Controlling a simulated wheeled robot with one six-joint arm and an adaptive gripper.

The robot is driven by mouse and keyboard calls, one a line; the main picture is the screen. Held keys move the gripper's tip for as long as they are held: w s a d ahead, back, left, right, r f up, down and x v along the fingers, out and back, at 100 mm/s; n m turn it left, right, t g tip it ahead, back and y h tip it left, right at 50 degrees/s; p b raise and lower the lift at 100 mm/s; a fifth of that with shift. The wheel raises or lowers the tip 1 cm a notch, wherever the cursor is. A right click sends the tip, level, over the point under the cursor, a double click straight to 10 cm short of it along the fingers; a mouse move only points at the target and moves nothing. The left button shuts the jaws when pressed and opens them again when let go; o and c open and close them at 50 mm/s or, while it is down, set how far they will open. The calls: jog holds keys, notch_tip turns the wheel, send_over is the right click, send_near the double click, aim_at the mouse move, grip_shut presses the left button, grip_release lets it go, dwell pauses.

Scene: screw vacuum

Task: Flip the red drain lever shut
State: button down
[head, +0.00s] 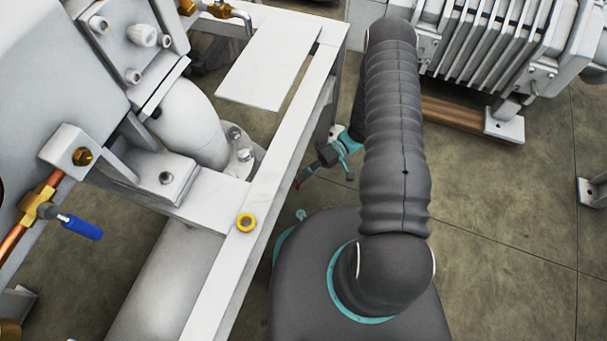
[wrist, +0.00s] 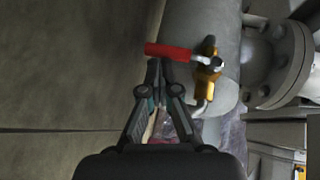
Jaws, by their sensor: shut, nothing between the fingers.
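The red drain lever (wrist: 168,51) shows in the wrist view as a short red handle pointing left from a brass valve (wrist: 208,74) on a grey pipe. My gripper (wrist: 160,66) is shut and empty. Its fingertips lie just below the red handle in the picture, close to it; I cannot tell whether they touch. In the head view my gripper (head: 302,178) is low beside the white frame. A small red spot shows at its tip there, too small to identify, and the valve is hidden behind the frame.
The white frame (head: 268,172) runs along the left of my arm. A blue-handled valve (head: 82,227) sits on a copper pipe at the left. A finned grey machine (head: 490,45) stands at the upper right. In the wrist view a flanged pipe (wrist: 280,55) is right of the valve; bare floor (wrist: 65,80) lies left.

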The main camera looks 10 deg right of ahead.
jog(key=w+d+b, duration=0.1)
jog(key=w+d, duration=0.7)
jog(key=d, duration=0.2)
dwell(0.6)
